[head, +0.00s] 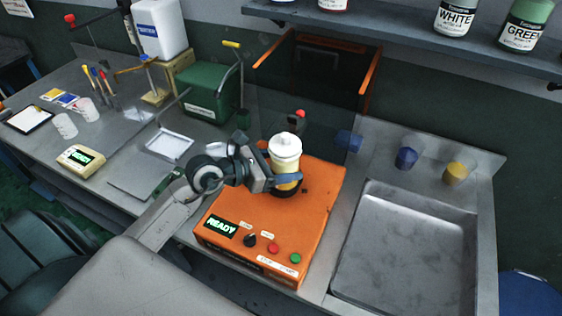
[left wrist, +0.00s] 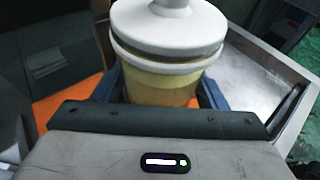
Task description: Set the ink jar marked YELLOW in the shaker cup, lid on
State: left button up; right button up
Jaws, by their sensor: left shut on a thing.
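The ink jar (head: 286,163) is pale yellow with a white knobbed lid on it. It stands upright over the orange shaker (head: 305,210), and its label is not readable. My left gripper (head: 287,180) is shut around the jar from the left. In the left wrist view the jar (left wrist: 165,88) fills the space between the blue fingers. The dark shaker cup (head: 286,192) shows as a rim around the jar's base; how deep the jar sits in it I cannot tell. My right gripper is not in view.
The shaker's display (head: 221,227) reads READY, and its clear hood (head: 318,75) stands raised behind. A steel sink (head: 405,250) lies to the right. Jars marked WHITE (head: 455,18) and GREEN (head: 526,25) stand on the shelf above. A green box machine (head: 208,92) stands at the back left.

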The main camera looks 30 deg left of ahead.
pick_arm(q)
jog(key=shift+w+a, duration=0.7)
jog(key=shift+w, duration=0.3)
jog(key=shift+w+a+f, duration=0.1)
jog(key=shift+f, duration=0.1)
jog(key=shift+f+p, duration=0.7)
jog(key=shift+f, duration=0.95)
jog(key=o, duration=0.8)
jog(key=shift+f, duration=0.2)
jog(key=o, duration=0.5)
jog(key=shift+r, duration=0.1)
jog(key=shift+c, duration=0.2)
jog(key=shift+r, duration=0.1)
